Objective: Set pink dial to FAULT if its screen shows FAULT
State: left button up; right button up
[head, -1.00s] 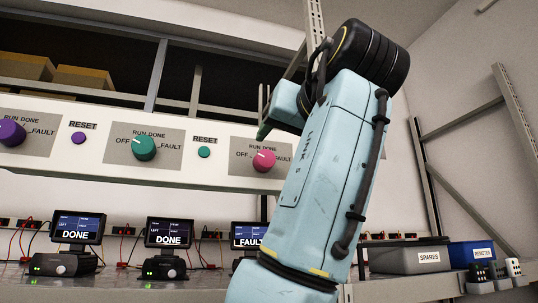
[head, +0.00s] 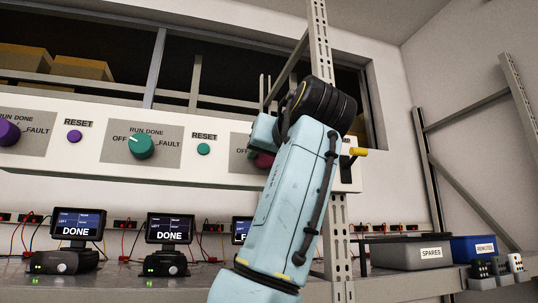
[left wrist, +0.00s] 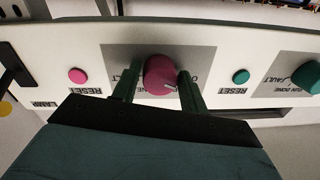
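The pink dial (left wrist: 160,75) sits on its grey plate, between the two fingers of my left gripper (left wrist: 159,88) in the left wrist view. The fingers stand on either side of it; whether they touch it is unclear. That view is upside down; the dial's white mark points toward the OFF side. In the head view my arm hides most of the dial (head: 264,160) and my left gripper (head: 262,142). The screen below it (head: 241,230) is partly covered, with only an "F" readable now; earlier it read FAULT. My right gripper is not in view.
The teal dial (head: 141,145) and purple dial (head: 8,132) are on the same panel. Two other screens read DONE. A spares bin (head: 408,254) stands at right.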

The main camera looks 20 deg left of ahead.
pick_arm(q)
jog(key=c, duration=0.5)
jog(key=shift+c, duration=0.4)
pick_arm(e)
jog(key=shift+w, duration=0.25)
pick_arm(q)
jog(key=shift+m, duration=0.4)
jog(key=m+b, duration=0.2)
jog(key=m, duration=1.1)
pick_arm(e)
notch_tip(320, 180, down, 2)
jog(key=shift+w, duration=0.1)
pick_arm(q)
jog(key=shift+m, duration=0.4)
jog(key=o, duration=1)
jog(key=shift+s, duration=0.1)
